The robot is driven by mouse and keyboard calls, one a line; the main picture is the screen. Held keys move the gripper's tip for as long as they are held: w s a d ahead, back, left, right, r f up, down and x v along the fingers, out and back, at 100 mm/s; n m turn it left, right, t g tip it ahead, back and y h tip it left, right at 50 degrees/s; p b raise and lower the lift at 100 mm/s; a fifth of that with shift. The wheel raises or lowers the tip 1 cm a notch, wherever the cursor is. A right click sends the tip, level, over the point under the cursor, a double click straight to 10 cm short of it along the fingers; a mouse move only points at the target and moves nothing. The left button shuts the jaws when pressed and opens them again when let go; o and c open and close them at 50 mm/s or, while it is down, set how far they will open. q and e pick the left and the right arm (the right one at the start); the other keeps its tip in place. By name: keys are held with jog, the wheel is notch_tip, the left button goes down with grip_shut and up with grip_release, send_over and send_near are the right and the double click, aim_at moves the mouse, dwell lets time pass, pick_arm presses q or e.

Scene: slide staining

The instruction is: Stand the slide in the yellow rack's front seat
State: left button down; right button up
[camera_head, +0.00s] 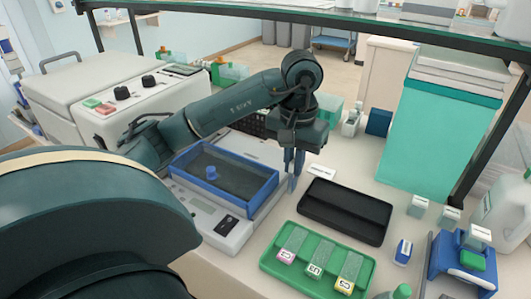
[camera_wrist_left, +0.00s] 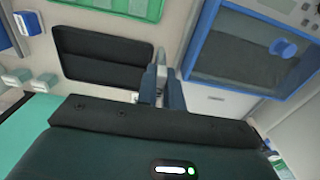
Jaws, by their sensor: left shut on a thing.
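My left gripper (camera_head: 292,178) points down between the blue-rimmed tray and the black tray, above the bench. Its fingers are closed together in the left wrist view (camera_wrist_left: 160,78). A thin pale edge (camera_wrist_left: 161,56) shows at the fingertips, most likely the slide seen edge-on; the fingers hide most of it. I cannot make out a yellow rack in either view. My right gripper is not in view.
The black tray (camera_head: 345,210) looks empty, just right of my gripper. The blue-rimmed tray (camera_head: 222,205) with a blue knob stands left. A blue device (camera_head: 460,262), small boxes and a bottle (camera_head: 505,210) crowd the right. A teal-covered stack (camera_head: 432,130) stands behind. A shelf edge crosses the top.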

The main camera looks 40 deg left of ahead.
aim_at(292, 191)
pick_arm(q)
notch_tip(292, 191, down, 4)
jog(key=shift+r, duration=0.2)
notch_tip(292, 191, down, 4)
jog(key=shift+r+p, duration=0.25)
jog(key=shift+p, duration=0.2)
jog(key=shift+f, duration=0.25)
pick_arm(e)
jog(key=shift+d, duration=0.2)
pick_arm(q)
jog(key=shift+f, duration=0.2)
jog(key=c, duration=1.5)
grip_release()
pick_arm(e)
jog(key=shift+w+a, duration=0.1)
pick_arm(q)
jog(key=shift+r, duration=0.15)
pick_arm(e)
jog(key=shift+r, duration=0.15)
